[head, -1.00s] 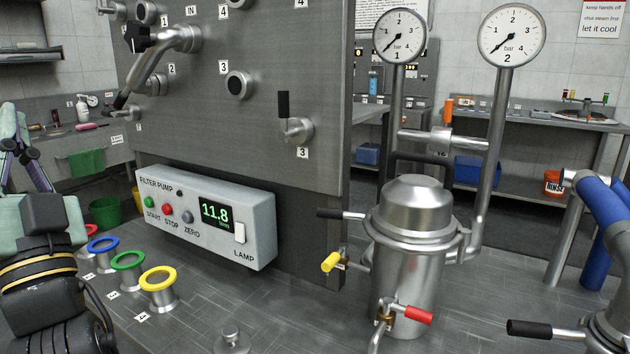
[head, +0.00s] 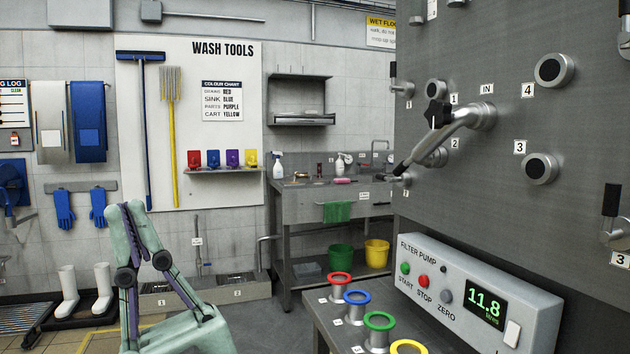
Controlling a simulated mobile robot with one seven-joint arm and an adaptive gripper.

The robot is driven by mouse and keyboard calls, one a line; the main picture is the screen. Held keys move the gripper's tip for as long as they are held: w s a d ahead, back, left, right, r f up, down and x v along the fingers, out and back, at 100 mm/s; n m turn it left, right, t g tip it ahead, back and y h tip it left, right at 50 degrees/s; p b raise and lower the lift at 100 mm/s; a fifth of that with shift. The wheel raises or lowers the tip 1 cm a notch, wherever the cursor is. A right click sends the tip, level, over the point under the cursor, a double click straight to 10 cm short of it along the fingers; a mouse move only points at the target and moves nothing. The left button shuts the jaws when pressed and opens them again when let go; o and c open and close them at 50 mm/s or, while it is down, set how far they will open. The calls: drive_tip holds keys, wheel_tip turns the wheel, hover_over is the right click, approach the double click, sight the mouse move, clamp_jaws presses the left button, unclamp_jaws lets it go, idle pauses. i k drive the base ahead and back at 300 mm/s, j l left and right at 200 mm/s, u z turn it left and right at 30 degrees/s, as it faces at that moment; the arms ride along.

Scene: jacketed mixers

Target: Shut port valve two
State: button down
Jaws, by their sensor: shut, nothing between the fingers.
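A panel valve with a dark lever (head: 383,179) sits at the left edge of the steel panel, below the swing pipe's end. Its label is too small to read surely; it stands below valve 1 and beside port 2. Its lever seems to point left, roughly level. Valve 1 (head: 401,88) above it and valve 3 (head: 612,228) at the right edge have their black levers upright. My gripper (head: 127,208), pale green with purple links, points up at lower left. Its fingers are together and empty, well apart from the panel.
The bent swing pipe (head: 455,127) with a black knob juts from the panel near the valve. A sink bench (head: 300,205) is behind.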

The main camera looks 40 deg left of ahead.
sight(378, 176)
drive_tip(key=u, duration=0.75)
drive_tip(key=i+j+z, duration=0.15)
drive_tip(key=z, duration=0.2)
drive_tip(key=i+j+z, duration=0.15)
drive_tip(key=j+z, duration=0.2)
drive_tip(key=i+j+z, duration=0.1)
drive_tip(key=z, duration=0.25)
drive_tip(key=i+j, duration=0.1)
drive_tip(key=j, duration=0.4)
drive_tip(key=i+j+z, duration=0.1)
drive_tip(key=j, duration=0.4)
drive_tip(key=i+j, duration=0.1)
drive_tip(key=j, duration=0.4)
drive_tip(key=z, duration=0.05)
